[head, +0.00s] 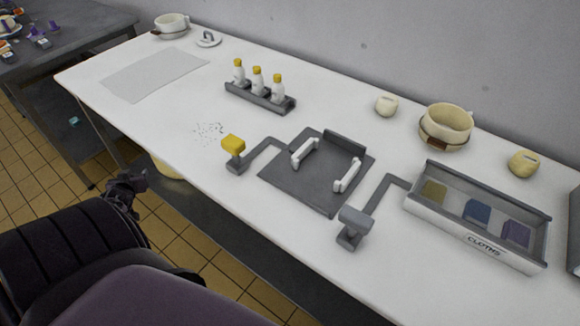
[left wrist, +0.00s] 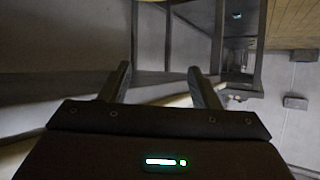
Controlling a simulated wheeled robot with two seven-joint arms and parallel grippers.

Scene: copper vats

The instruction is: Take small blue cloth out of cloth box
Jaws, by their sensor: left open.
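The cloth box (head: 437,215) is a long open tray labelled "CLOTHS" at the right of the white worktop in the head view. A small blue cloth (head: 477,212) lies in its middle, between an olive cloth (head: 433,191) and a purple cloth (head: 516,234). My left gripper (head: 130,182) is low at the left, off the worktop's front edge and far from the box. In the left wrist view its two fingers (left wrist: 158,75) are apart with nothing between them. My right gripper is not in view.
Behind are a bottle rack (head: 261,98) and stacked cream bowls (head: 446,125). The worktop's front strip is mostly clear.

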